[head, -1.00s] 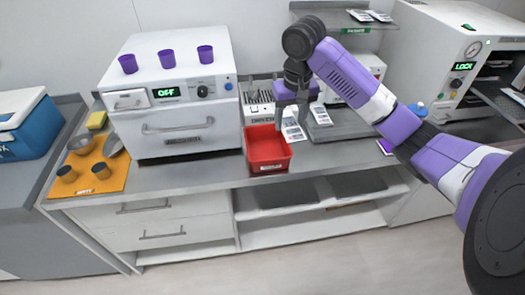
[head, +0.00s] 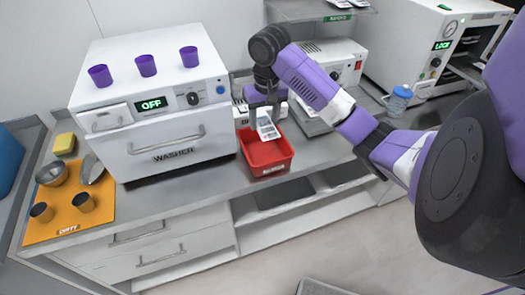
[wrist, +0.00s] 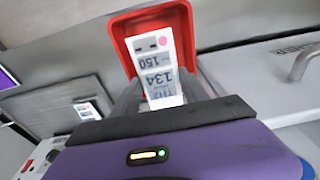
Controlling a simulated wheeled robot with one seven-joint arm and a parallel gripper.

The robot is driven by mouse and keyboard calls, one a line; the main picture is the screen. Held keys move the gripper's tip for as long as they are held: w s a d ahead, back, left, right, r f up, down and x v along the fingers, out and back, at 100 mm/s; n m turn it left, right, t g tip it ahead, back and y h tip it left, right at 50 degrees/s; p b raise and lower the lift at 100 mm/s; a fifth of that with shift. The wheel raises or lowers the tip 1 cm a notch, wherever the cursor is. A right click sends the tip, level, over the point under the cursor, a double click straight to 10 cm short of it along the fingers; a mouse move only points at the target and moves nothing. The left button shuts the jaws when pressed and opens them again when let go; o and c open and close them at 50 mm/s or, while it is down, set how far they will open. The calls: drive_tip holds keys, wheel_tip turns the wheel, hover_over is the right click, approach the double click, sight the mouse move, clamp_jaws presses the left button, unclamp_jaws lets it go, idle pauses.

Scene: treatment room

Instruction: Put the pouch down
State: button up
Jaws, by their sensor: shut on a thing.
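The pouch (head: 267,126) is a small white packet with printed marks, hanging below my gripper (head: 264,104). My gripper is shut on it. In the wrist view the pouch (wrist: 158,68) shows the numbers 150 and 134 and a pink dot, and stands out in front of my gripper. A red open bin (head: 270,168) stands on the counter under the pouch. The pouch appears above the bin's back part. In the wrist view the red bin (wrist: 185,20) lies behind the pouch. I cannot tell whether the pouch touches the bin.
A white washer (head: 150,125) with several purple cups stands left of the bin. An orange mat (head: 65,215) with dirty dishes lies at the far left. A blue-lidded jar (head: 398,98) and a white machine with a LOCK display (head: 440,40) are at right. A shelf (head: 320,12) hangs above.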

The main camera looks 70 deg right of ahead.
hover_over(264, 154)
drive_tip(key=f, duration=0.7)
drive_tip(key=shift+s+a, duration=0.15)
drive_tip(key=shift+a, duration=0.1)
drive_tip(key=shift+f, duration=2.7)
drive_tip(key=o, duration=1.3)
drive_tip(key=shift+f, duration=0.1)
drive_tip(key=shift+o, duration=0.2)
drive_tip(key=r, duration=1)
drive_tip(key=shift+s+a+r, duration=0.35)
drive_tip(key=shift+a+r, duration=0.05)
drive_tip(key=shift+s+a+r+p, duration=0.1)
drive_tip(key=shift+a+r+p, duration=0.05)
drive_tip(key=shift+r+p, duration=0.5)
